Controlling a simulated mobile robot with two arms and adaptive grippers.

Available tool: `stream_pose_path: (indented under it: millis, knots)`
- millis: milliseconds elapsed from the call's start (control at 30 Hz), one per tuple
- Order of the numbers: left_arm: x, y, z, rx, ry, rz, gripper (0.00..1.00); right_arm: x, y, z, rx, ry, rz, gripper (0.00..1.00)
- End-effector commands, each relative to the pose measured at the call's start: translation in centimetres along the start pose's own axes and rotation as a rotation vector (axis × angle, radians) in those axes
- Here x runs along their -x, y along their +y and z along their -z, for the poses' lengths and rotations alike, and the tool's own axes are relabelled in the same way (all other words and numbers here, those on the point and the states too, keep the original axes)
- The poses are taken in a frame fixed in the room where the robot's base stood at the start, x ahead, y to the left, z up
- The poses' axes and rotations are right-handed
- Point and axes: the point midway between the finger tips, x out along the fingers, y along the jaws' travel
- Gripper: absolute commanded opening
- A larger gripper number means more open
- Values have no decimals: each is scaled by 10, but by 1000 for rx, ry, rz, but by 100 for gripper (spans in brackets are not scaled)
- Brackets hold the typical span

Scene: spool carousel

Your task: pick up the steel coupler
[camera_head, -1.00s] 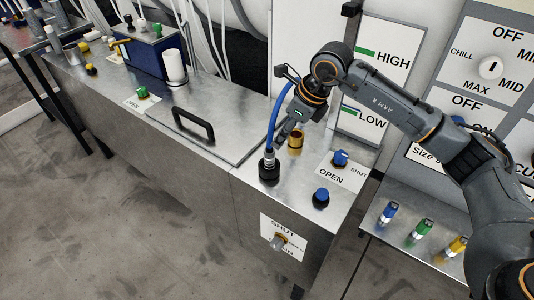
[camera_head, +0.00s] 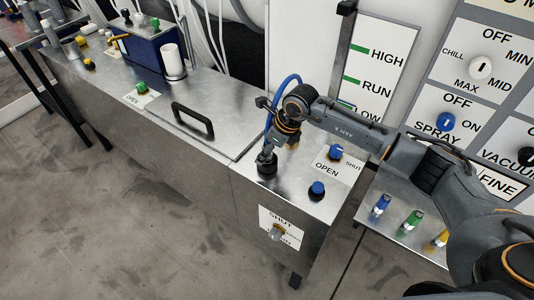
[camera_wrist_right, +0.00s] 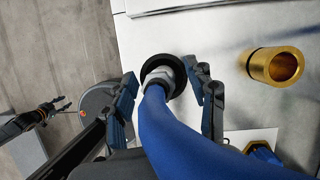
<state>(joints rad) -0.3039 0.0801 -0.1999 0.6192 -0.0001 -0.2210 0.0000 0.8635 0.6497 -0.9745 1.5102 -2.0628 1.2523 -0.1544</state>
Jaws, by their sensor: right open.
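The steel coupler (camera_wrist_right: 162,78) is the silver fitting at the end of a thick blue hose (camera_wrist_right: 190,140). It sits in a round black socket (camera_wrist_right: 158,66) on the steel bench; the hose hides part of it in the right wrist view. In the head view the black socket (camera_head: 267,168) is near the bench's front edge. My right gripper (camera_wrist_right: 170,90) is open, with one finger on each side of the coupler and a gap visible to it. In the head view my right gripper (camera_head: 271,150) is just above the socket. Part of my left arm's end (camera_wrist_right: 60,104) shows small in the wrist view.
A brass cylinder (camera_wrist_right: 275,65) stands open-topped to the right of the coupler. Blue knobs (camera_head: 336,152) and (camera_head: 317,189) are to the right on the bench. A black handle (camera_head: 193,119) is on the lid to the left.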

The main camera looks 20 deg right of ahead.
Motion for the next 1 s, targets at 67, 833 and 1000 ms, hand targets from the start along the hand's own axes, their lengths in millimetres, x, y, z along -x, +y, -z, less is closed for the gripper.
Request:
stream_pose_path:
  millis: [67,833,1000]
  knots:
    - [0,1,-3,0,-5,-1,40,0,0,0,0,0,0,56]
    - [-11,0,5,0,9,1,40,11,-1,-5,3,-4,4,0]
    - [-22,0,4,0,9,0,40,36,2,-10,4,-4,4,0]
